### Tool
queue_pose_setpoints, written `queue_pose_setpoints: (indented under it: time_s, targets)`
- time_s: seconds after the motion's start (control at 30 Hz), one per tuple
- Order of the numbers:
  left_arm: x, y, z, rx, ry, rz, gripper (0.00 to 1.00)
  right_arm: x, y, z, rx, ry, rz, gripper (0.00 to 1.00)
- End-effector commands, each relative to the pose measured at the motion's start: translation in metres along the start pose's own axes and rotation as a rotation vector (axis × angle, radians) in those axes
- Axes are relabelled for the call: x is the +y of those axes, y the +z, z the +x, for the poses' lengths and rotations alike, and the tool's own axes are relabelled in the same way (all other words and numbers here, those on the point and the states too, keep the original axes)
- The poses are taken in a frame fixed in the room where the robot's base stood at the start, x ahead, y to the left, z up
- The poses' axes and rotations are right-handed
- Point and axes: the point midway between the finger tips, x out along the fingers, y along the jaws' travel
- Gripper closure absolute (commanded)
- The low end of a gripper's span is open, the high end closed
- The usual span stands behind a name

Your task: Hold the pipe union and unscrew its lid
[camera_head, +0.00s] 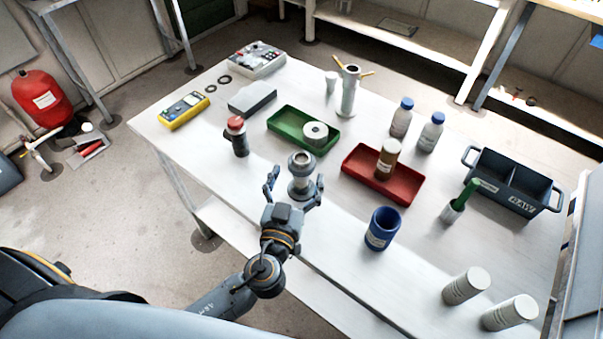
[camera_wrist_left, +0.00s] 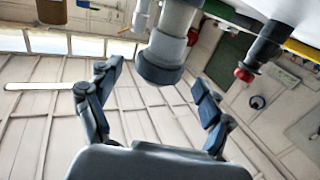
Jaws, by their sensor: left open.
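The pipe union (camera_head: 300,178) is a grey, upright metal piece with a wider ringed top (camera_head: 301,161), standing near the front edge of the white table. My left gripper (camera_head: 294,184) is open at the near side of the union, with one finger to each side. In the left wrist view, the picture is upside down and the union (camera_wrist_left: 176,28) hangs between and beyond the open fingers (camera_wrist_left: 155,80), its wide dark collar (camera_wrist_left: 160,65) lowest. I see no finger clearly touching it. My right gripper is not in view.
A green tray (camera_head: 283,117) lies behind the union, and a red tray (camera_head: 402,193) to the right. A blue cup (camera_head: 381,233) stands front right. The table's front edge is close.

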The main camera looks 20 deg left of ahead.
Motion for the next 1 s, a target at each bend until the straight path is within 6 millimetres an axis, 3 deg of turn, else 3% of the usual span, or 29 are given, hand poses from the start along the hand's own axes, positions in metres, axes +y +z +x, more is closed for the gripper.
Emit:
queue_pose_setpoints:
  time_s: [0.2,0.53,0.93,1.0]
  targets:
    - [0.0,-0.004,0.034,0.002,-0.001,0.002,0.2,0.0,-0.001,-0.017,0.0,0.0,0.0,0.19]
    - [0.0,-0.001,0.042,0.0,-0.001,0.0,0.2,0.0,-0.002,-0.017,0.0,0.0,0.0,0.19]
    - [0.0,-0.001,0.041,0.0,-0.001,0.0,0.99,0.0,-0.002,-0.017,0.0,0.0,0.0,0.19]
    - [0.0,-0.002,0.042,0.002,-0.001,0.0,1.0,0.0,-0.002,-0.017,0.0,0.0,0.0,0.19]
